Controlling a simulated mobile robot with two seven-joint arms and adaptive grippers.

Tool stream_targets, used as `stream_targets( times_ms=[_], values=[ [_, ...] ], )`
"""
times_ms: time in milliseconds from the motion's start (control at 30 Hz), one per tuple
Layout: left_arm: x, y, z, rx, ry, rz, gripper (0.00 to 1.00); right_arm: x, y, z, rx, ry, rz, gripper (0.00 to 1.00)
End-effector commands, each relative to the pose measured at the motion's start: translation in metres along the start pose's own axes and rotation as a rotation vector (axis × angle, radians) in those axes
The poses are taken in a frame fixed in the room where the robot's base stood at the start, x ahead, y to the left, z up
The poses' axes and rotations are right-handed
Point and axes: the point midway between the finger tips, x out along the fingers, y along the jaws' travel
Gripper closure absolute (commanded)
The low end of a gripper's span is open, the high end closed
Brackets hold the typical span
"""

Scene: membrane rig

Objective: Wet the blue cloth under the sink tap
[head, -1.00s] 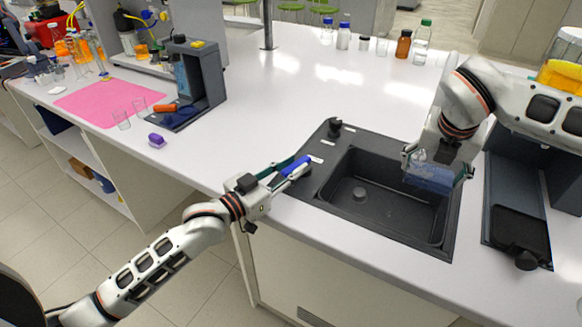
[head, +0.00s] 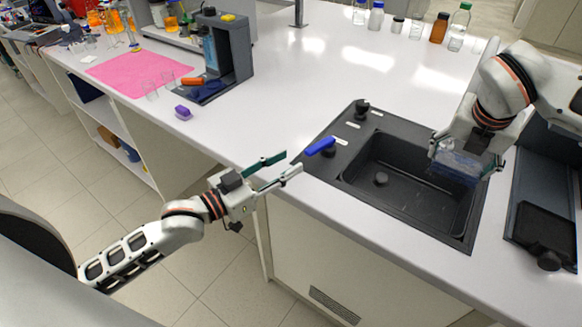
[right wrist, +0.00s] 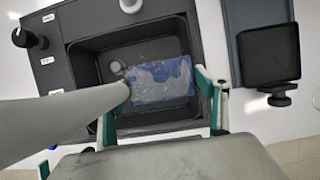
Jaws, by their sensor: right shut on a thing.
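The blue cloth (right wrist: 165,78) is in the right wrist view, a flat blue sheet with pale glossy patches over the basin. My right gripper (head: 465,160) is shut on it and holds it above the right part of the dark sink (head: 395,216). It also shows in the head view (head: 458,167), partly hidden by the gripper. A blue lever (head: 320,146) sits on the sink's left deck beside a dark knob. My left gripper (head: 293,163) is open and empty at the counter's front edge, a little left of the lever and apart from it.
A dark knob (head: 361,106) stands at the sink's back corner. A dark tray (head: 540,230) lies right of the sink. Several bottles (head: 438,28) stand at the back. A pink mat (head: 138,73) and dispenser (head: 225,55) are at left. The white counter (head: 290,95) between is clear.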

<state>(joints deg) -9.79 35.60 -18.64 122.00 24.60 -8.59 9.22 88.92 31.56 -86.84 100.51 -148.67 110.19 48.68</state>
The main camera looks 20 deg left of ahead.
Motion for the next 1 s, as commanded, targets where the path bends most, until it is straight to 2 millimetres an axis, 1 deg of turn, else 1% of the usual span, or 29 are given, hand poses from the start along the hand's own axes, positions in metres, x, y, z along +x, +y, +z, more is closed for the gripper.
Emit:
stream_targets(
  times_ms=[33,100,233,1000],
  values=[
    [-0.007,0.000,0.001,0.000,-0.002,0.000,0.67,0.000,0.000,0.000,0.000,0.000,0.000,0.45],
    [-0.013,0.000,0.001,0.000,-0.002,0.000,0.67,0.000,0.000,0.000,0.000,0.000,0.000,0.45],
    [-0.020,0.000,0.000,0.000,0.000,0.000,0.67,0.000,0.000,0.000,0.000,0.000,0.000,0.45],
    [-0.021,0.000,0.000,0.001,0.001,0.000,0.67,0.000,0.000,0.000,0.000,0.000,0.000,0.45]
  ],
)
